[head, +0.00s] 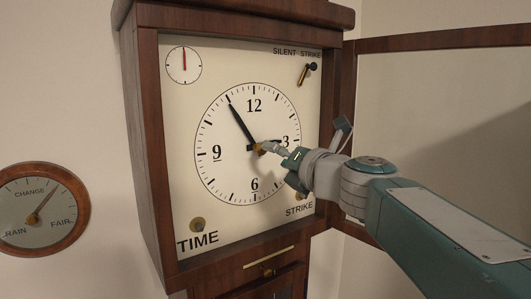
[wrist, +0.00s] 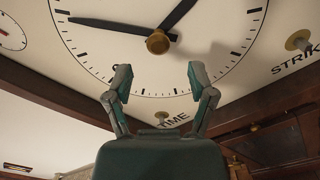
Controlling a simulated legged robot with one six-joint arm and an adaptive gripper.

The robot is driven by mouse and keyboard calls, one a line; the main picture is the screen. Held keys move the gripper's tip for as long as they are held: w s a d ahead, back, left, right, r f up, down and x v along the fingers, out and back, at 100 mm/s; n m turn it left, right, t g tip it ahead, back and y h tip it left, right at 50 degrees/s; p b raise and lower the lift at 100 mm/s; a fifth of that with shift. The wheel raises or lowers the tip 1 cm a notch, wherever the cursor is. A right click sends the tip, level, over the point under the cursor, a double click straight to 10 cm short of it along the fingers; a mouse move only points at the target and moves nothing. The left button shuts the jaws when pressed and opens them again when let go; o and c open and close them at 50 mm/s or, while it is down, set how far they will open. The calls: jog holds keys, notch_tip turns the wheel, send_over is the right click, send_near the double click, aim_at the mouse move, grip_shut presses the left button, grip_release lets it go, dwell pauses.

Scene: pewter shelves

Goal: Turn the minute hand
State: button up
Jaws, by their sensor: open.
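The clock face (head: 225,165) is white with black numerals, in an open wooden case. The long black minute hand (head: 240,120) points at about 11, and the short hour hand (head: 273,142) points toward 3. A brass hub (wrist: 158,42) joins them in the wrist view, where the minute hand (wrist: 105,24) runs left. My gripper (head: 280,153) is in front of the face, just right of the hub, partly covering the numerals there. In the wrist view my gripper (wrist: 160,77) is open and empty, its fingers apart below the hub, with neither hand between them.
A glazed door (head: 440,95) stands open at the right. A silent-strike lever (head: 307,73) and a small dial (head: 184,65) sit at the face's top corners. A TIME winding hole (head: 198,224) is at lower left. A round barometer (head: 38,208) hangs on the wall.

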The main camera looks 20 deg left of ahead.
jog(key=v, duration=0.6)
jog(key=shift+d, duration=0.2)
jog(key=shift+s+f, duration=0.1)
jog(key=shift+s, duration=0.05)
jog(key=s+d+f+n+g+h, duration=0.2)
jog(key=s+d+f+n+h, duration=0.2)
jog(key=f+n, duration=0.6)
jog(key=s+d+f+n+g+h, duration=0.2)
jog(key=s+d+f+n+h, duration=0.3)
jog(key=s+d+f+n, duration=0.4)
jog(key=s+d+f+n+g+h, duration=0.2)
jog(key=s+d+f+n+h, duration=0.2)
jog(key=d+f+n, duration=0.6)
jog(key=s+f+n, duration=0.1)
jog(key=s+n, duration=0.1)
jog(key=n, duration=0.3)
jog(key=shift+s+n+h, duration=0.3)
jog(key=shift+s, duration=0.1)
